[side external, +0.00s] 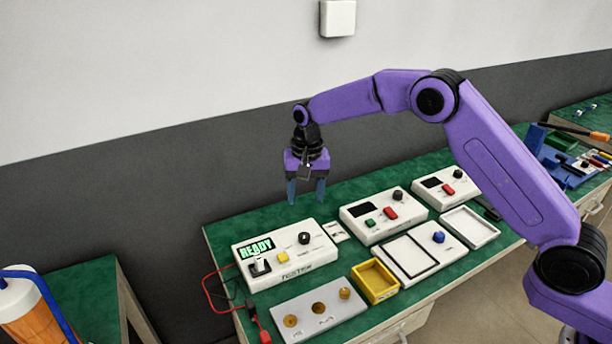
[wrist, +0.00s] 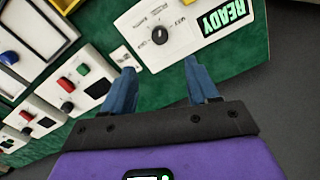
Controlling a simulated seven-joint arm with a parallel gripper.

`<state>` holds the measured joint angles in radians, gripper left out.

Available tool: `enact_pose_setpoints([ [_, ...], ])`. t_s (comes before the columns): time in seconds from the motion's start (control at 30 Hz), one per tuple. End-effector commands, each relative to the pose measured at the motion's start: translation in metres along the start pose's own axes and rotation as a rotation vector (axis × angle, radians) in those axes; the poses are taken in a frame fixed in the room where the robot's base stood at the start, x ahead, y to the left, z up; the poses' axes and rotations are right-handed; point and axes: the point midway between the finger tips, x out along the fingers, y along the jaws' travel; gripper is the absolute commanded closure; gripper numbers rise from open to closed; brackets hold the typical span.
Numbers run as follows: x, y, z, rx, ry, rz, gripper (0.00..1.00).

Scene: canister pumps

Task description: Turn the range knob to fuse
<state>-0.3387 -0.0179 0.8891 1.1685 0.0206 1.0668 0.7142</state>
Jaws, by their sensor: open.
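The tester (side external: 290,262) is a white box at the left end of the green bench, with a lit "READY" display (side external: 256,247). Its black round range knob (side external: 304,238) sits on the top face, right of a yellow button. In the wrist view the knob (wrist: 160,35) has printed marks around it, too small to read. I cannot tell which mark it points to. My gripper (side external: 306,192) hangs above and behind the tester, pointing down. In the wrist view its blue fingers (wrist: 163,80) are apart with nothing between them, and the knob lies beyond them.
A yellow tray (side external: 376,281) and a grey plate with several brass discs (side external: 318,309) stand in front of the tester. More white boxes with knobs (side external: 384,213) stand to the right. Red and black leads (side external: 217,303) lie at the left edge. The air around my gripper is clear.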

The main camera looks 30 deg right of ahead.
Motion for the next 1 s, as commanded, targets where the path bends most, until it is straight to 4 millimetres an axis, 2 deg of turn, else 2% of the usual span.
enact_pose_setpoints([
  [0.1, -0.022, 0.000, 0.000, 0.000, 0.002, -0.002, 0.41],
  [0.33, -0.044, 0.000, 0.000, 0.000, 0.001, 0.000, 0.41],
  [1.0, -0.050, 0.000, 0.004, -0.017, 0.000, 0.000, 0.41],
])
